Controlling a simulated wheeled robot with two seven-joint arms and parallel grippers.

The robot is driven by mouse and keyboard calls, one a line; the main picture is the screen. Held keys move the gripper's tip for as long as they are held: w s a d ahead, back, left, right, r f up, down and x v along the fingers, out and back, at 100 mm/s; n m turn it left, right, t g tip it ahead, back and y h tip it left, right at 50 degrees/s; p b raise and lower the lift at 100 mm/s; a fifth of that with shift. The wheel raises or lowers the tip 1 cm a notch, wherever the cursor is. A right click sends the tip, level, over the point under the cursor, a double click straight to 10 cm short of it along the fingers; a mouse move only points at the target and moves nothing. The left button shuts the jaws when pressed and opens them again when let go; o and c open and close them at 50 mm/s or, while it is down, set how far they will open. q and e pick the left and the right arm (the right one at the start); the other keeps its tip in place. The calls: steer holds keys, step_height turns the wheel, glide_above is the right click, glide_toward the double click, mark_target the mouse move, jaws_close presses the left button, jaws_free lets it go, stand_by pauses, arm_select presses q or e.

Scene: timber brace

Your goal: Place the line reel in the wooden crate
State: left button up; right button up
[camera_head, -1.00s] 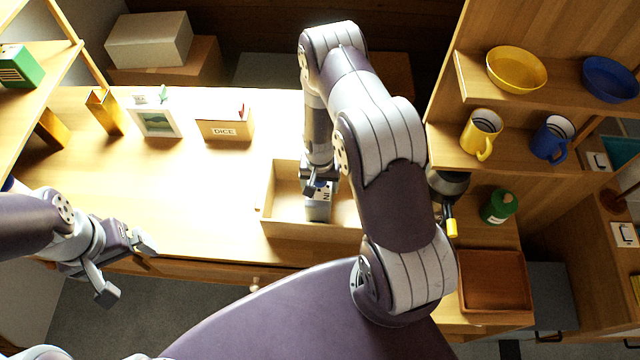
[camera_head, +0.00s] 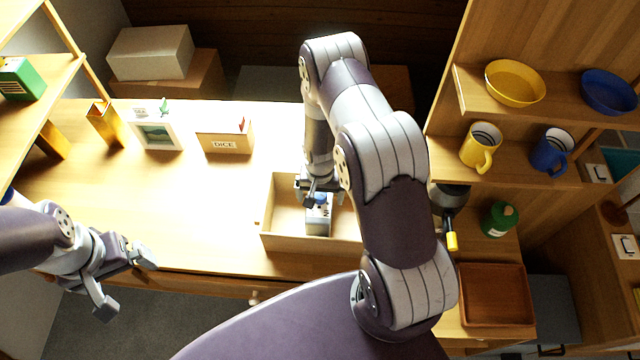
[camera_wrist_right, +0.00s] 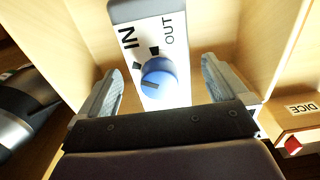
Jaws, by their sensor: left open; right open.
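A light wooden crate (camera_head: 285,242), open at the top, stands on the table in front of me, partly hidden by my right arm. Inside it is a grey box (camera_head: 318,222) with a blue knob; I take it for the line reel. In the right wrist view the reel (camera_wrist_right: 158,78) shows a white face marked IN and OUT. My right gripper (camera_head: 320,192) is over the crate, open, its fingers on either side of the reel with gaps. My left gripper (camera_head: 125,282) is open and empty at the table's front left edge.
The DICE box (camera_head: 224,142) and a picture frame (camera_head: 156,135) stand at the back. A shelf with yellow (camera_head: 481,147) and blue (camera_head: 552,153) mugs is at the right, above a green container (camera_head: 500,220) and brown tray (camera_head: 495,294). The table's left middle is clear.

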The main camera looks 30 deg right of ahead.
step_height(320, 180, up, 9)
steer(key=shift+b, duration=0.65)
steer(key=s+a+r+n, duration=0.3)
steer(key=s+r, duration=0.2)
steer(key=r, duration=0.3)
steer(key=s+a+r+n+t, duration=0.1)
steer(key=s+a+r+n, duration=0.2)
steer(key=s+r, duration=0.2)
steer(key=shift+s+a+r+n, duration=0.2)
steer(key=shift+s+r+n, duration=0.2)
steer(key=shift+r, duration=1.1)
